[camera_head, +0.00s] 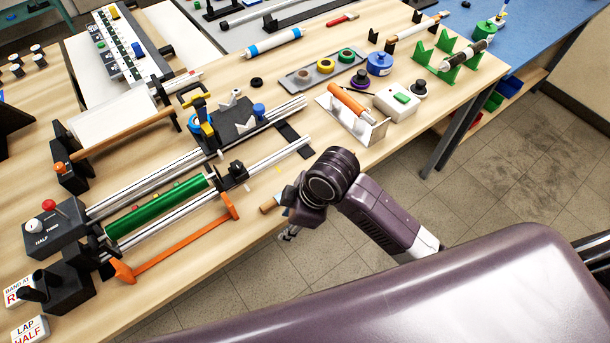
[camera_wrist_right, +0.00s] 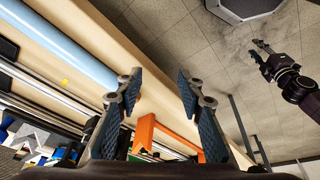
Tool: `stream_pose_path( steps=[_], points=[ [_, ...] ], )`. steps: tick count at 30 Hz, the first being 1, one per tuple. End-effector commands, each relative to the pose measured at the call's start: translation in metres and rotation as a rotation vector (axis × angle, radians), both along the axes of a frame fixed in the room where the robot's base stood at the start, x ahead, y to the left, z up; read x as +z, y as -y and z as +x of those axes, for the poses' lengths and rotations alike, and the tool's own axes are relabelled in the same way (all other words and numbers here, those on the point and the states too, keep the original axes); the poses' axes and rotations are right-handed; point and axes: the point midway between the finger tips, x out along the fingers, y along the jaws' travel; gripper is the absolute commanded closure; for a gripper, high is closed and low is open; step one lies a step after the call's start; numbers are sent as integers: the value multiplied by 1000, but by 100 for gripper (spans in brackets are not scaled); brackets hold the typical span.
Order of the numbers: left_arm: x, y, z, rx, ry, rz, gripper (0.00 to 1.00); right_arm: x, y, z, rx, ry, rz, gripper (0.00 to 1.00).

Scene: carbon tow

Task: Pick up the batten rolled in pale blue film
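A pale blue roll (camera_wrist_right: 72,48), which looks like the batten, lies along the bench front in the right wrist view. In the head view a short tan stub (camera_head: 268,204) shows beside my right wrist. It may be the batten's end; the rest is hidden behind my arm. My right gripper (camera_head: 287,234) is at the bench's front edge. In the right wrist view its two fingers (camera_wrist_right: 158,92) are spread with nothing between them, and the roll is to their left. A dark arm at the right of that view ends in a small gripper (camera_wrist_right: 262,47), apparently my left one, too small to read.
A green roll (camera_head: 160,208) lies by the metal rails (camera_head: 150,187), with an orange bracket (camera_head: 180,242) in front. A white tray with an orange-handled tool (camera_head: 347,102) stands right of the rails. A white roll with blue bands (camera_head: 273,43) lies farther back.

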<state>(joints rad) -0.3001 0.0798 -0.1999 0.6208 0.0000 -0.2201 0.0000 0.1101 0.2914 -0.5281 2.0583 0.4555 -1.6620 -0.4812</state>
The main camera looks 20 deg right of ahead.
Motion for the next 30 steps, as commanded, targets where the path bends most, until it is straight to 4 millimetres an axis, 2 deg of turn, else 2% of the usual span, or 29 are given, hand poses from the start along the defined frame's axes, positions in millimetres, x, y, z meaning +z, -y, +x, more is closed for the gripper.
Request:
stream_pose_path(
  steps=[5,8,11,18,24,30],
  points=[
    [0,0,0,0,0,0,69,9,-2,25,212,14,-69,65],
    [0,0,0,0,0,0,69,15,3,39,334,13,-121,65],
    [0,0,0,0,0,0,69,23,13,55,450,6,-176,65],
    [0,0,0,0,0,0,69,50,51,92,668,-36,-302,65],
    [1,0,0,0,0,0,69,63,69,105,736,-61,-343,65],
    [5,0,0,0,-1,0,69,48,71,105,743,-67,-345,65]
  ],
)
